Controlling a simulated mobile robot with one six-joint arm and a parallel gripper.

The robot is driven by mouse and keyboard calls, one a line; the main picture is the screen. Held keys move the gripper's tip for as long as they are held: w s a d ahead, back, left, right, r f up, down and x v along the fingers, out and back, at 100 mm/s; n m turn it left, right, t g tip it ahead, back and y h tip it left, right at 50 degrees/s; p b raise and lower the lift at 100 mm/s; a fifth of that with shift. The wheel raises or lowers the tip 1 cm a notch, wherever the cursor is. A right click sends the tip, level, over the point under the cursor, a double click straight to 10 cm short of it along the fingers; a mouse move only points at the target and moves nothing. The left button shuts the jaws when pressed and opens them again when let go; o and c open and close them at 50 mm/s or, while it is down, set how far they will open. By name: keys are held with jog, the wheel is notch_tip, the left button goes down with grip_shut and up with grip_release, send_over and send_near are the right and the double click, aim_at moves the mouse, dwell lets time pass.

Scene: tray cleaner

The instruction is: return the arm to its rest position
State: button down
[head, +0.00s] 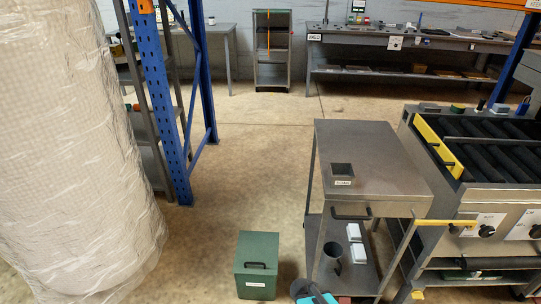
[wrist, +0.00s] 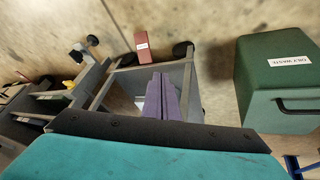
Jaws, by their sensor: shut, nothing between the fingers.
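My gripper (wrist: 163,80) shows in the wrist view as purple fingers close together beyond a dark bar and a teal housing. It is shut, with nothing visible between the fingers. It points down over the lower part of the grey cart (wrist: 187,77). In the head view only a teal and dark part of my arm (head: 318,296) shows at the bottom edge, in front of the cart (head: 385,165); the fingers are not visible there.
A green lidded bin (head: 256,265) stands left of the cart, and to the right in the wrist view (wrist: 270,80). A labelled red block (wrist: 142,48) is near the cart. A roller machine (head: 480,190) stands right, a wrapped roll (head: 75,140) left. The floor behind the bin is clear.

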jog(key=s+d+n+g+y+p, duration=0.1)
jog(key=s+d+g+p, duration=0.15)
jog(key=s, duration=0.65)
jog(key=s+d+g+y+p, duration=0.1)
jog(key=s+g+p, duration=0.25)
jog(key=s, duration=0.45)
jog(key=s+a+r+n+g+y+b, duration=0.1)
jog(key=s+a+n+g+y, duration=0.1)
jog(key=s+a+n+g, duration=0.1)
jog(key=s+a+n, duration=0.1)
jog(key=s, duration=0.1)
jog(key=shift+s+a+r+n, duration=0.25)
jog(key=shift+s+a+n, duration=0.05)
jog(key=shift+a+n, duration=0.1)
jog(key=shift+d, duration=0.1)
